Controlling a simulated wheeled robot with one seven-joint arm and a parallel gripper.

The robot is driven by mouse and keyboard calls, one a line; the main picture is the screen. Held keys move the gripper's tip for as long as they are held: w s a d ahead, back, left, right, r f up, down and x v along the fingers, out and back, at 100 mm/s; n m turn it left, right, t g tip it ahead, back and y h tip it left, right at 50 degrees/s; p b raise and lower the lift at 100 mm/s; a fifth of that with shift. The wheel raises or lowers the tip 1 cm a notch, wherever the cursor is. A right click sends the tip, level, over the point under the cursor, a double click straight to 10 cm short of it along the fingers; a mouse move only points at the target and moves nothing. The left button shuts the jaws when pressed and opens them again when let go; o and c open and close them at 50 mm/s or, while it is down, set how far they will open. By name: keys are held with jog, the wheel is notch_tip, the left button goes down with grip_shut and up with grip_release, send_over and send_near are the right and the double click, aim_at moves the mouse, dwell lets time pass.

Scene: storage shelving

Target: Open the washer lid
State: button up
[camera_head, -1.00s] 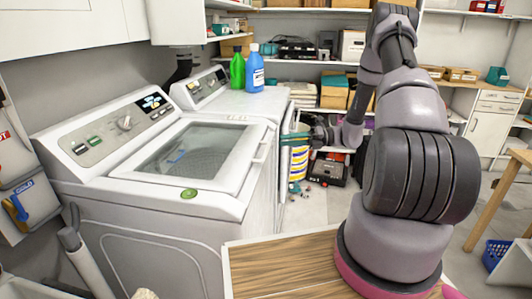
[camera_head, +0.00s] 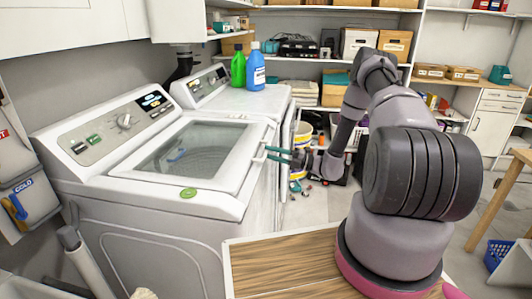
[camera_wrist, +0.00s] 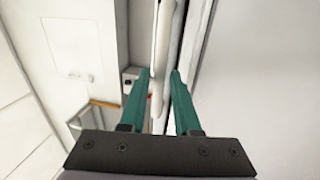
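The white washer's lid (camera_head: 196,150), with its dark glass window, is closed on top of the front washer (camera_head: 200,205). A thin white handle (camera_head: 260,152) stands on the lid's right edge. My gripper (camera_head: 274,155) is at that edge, its teal fingers pointing left at the handle. In the wrist view my gripper (camera_wrist: 160,73) is open, with one finger on each side of the white handle (camera_wrist: 160,60). Small gaps seem to show beside the handle, though I cannot tell whether a finger touches it.
A second white machine (camera_head: 232,100) stands behind, with a green bottle (camera_head: 238,69) and a blue bottle (camera_head: 255,70) on it. A wooden tabletop (camera_head: 285,262) lies in front. Shelves (camera_head: 330,62) with boxes line the back. A yellow-and-white bucket (camera_head: 302,135) stands behind my gripper.

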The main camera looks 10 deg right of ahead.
jog(key=shift+x, duration=1.1)
grip_shut()
dwell(0.7)
